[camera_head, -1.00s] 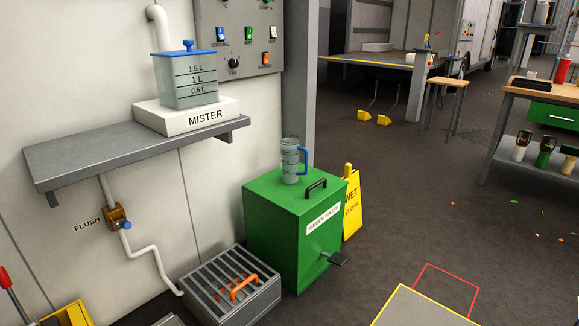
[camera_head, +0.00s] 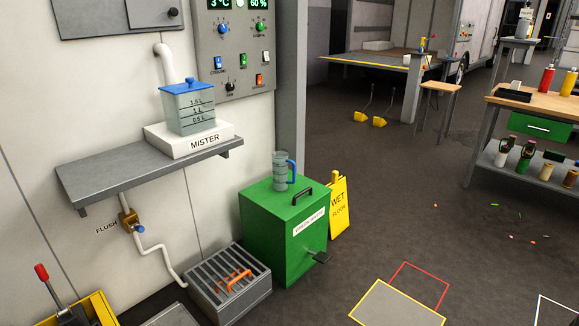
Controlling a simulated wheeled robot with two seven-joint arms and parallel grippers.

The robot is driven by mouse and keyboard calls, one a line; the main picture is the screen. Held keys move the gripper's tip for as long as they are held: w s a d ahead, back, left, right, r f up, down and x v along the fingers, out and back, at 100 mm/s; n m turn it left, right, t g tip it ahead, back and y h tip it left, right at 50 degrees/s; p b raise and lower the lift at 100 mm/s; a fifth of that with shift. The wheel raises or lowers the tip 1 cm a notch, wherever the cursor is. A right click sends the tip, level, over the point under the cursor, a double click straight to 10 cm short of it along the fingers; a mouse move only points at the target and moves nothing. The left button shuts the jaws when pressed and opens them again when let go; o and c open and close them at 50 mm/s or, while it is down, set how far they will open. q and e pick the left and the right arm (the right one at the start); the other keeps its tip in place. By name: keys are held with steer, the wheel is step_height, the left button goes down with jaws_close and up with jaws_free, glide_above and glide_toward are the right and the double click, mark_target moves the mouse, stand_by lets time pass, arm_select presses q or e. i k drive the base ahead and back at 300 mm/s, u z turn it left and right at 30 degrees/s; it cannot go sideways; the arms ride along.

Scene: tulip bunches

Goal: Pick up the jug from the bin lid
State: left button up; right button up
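The jug (camera_head: 281,171) is a clear grey measuring jug with a blue handle on its right side. It stands upright on the lid (camera_head: 262,201) of the green waste bin (camera_head: 268,237), behind the lid's black handle (camera_head: 303,194). Neither of my grippers shows in the head view, and nothing is touching the jug.
A grey shelf (camera_head: 88,183) with the mister tank (camera_head: 189,108) is on the wall left of the bin. A grated drain box (camera_head: 228,286) stands in front left of the bin, and a yellow wet-floor sign (camera_head: 338,207) behind its right side. Floor to the right is mostly clear.

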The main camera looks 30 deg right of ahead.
mark_target(280, 160)
steer(key=z, duration=1.45)
steer(key=i, duration=2.8)
steer(key=u, duration=2.6)
